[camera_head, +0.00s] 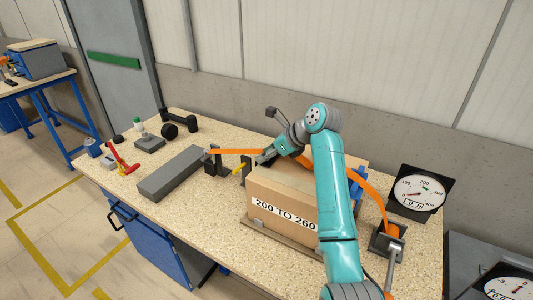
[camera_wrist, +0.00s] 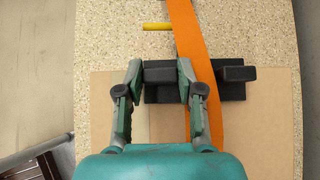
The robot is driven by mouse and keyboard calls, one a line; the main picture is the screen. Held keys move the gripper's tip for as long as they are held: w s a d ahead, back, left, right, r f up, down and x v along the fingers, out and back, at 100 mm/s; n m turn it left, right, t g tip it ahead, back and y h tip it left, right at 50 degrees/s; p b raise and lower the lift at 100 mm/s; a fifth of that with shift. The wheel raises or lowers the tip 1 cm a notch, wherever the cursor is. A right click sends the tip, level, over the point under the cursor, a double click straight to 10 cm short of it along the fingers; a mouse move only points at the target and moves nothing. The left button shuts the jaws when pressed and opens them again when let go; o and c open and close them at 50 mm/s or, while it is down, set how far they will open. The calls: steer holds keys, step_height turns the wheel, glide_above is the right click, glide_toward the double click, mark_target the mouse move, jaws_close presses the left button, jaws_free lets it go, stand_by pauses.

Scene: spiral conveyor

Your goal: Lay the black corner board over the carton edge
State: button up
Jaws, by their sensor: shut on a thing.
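The brown carton (camera_head: 281,205), marked "200 TO 260", stands on the workbench; its top also shows in the wrist view (camera_wrist: 270,125). My gripper (camera_wrist: 160,68) is shut on the raised left block of a black piece, which looks like the corner board (camera_wrist: 234,90). This piece lies at the carton's edge nearest the yellow bar. An orange strap (camera_wrist: 187,30) crosses between its two raised parts. In the head view my gripper (camera_head: 264,157) is at the carton's left top edge and partly hides the board. Whether the board touches the carton cannot be told.
The orange strap runs over the carton to a holder (camera_head: 388,240) at right, near a dial gauge (camera_head: 418,193). A long grey block (camera_head: 173,173), a red-handled tool (camera_head: 122,158) and black weights (camera_head: 170,131) lie at left. The bench front left is clear.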

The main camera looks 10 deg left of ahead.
steer(key=o, duration=1)
steer(key=shift+f, duration=0.1)
steer(key=v, duration=1.2)
